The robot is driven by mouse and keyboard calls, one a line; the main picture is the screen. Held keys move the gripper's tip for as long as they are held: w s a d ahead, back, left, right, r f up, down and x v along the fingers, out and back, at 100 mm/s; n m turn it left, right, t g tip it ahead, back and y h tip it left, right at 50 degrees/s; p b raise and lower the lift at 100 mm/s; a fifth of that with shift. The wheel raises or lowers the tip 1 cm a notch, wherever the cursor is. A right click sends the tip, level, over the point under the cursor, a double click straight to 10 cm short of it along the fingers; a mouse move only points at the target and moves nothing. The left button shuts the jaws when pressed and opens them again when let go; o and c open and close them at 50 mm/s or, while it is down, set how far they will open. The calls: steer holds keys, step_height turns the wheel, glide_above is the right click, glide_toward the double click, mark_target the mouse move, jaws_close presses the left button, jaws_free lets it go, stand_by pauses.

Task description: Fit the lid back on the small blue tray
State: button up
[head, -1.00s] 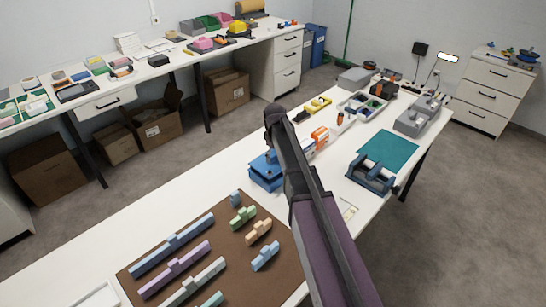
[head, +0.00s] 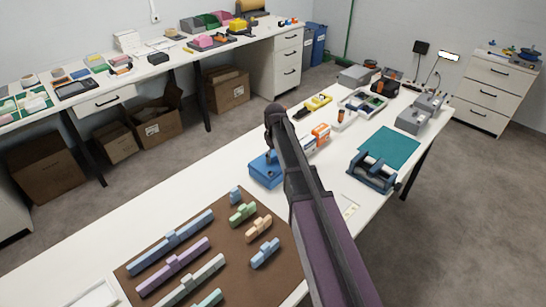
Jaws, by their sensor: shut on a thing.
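The small blue tray (head: 266,179) stands on the near white table, just left of my arm. Its blue lid (head: 262,164) lies over the top of it and looks about level; I cannot tell whether it is fully seated. My gripper (head: 271,152) points down at the lid, mostly hidden behind my dark arm. What shows of it is shut on the top of the lid. The right side of the tray and lid is hidden by the arm.
A white and orange item (head: 320,134) stands close behind the arm. A brown board (head: 207,257) with several coloured blocks lies in front. A dark blue stand (head: 371,173) and teal mat (head: 390,147) are at right. Bare table lies left of the tray.

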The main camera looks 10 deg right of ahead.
steer(key=shift+f, duration=0.35)
steer(key=o, duration=1)
steer(key=shift+r, duration=0.1)
steer(key=shift+o, duration=0.2)
